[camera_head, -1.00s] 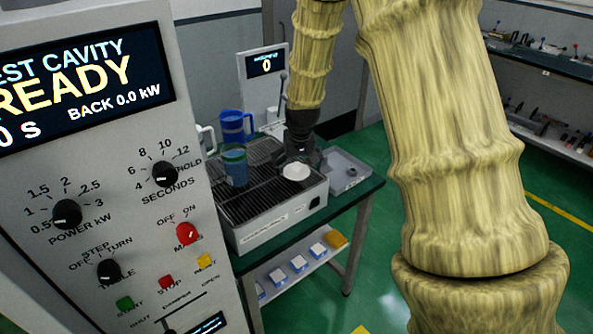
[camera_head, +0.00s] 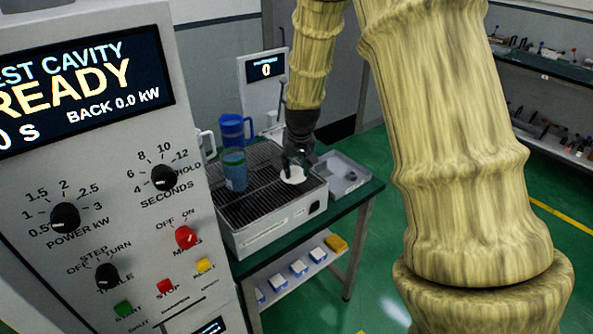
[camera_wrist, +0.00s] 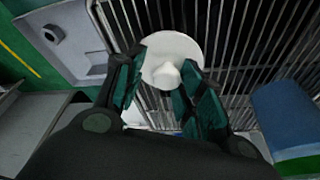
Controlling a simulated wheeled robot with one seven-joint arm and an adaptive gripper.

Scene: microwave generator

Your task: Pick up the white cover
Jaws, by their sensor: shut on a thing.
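The white cover (camera_head: 293,175) is a round disc at the right end of the slatted rack. In the wrist view the white cover (camera_wrist: 172,50) shows a raised round knob in its middle. My gripper (camera_head: 296,160) is over the cover, pointing down. In the wrist view the two dark green fingers of my gripper (camera_wrist: 158,88) stand on either side of the knob and are shut on it. The cover appears to be at the rack's surface; I cannot tell whether it touches the bars. The fingers hide part of its near edge.
A blue mug (camera_head: 232,128) and a blue-green cup (camera_head: 235,170) stand left of my gripper. A grey tray (camera_head: 350,180) lies at the right on the green table. A display post (camera_head: 262,95) stands behind. The microwave control panel (camera_head: 100,190) fills the left foreground.

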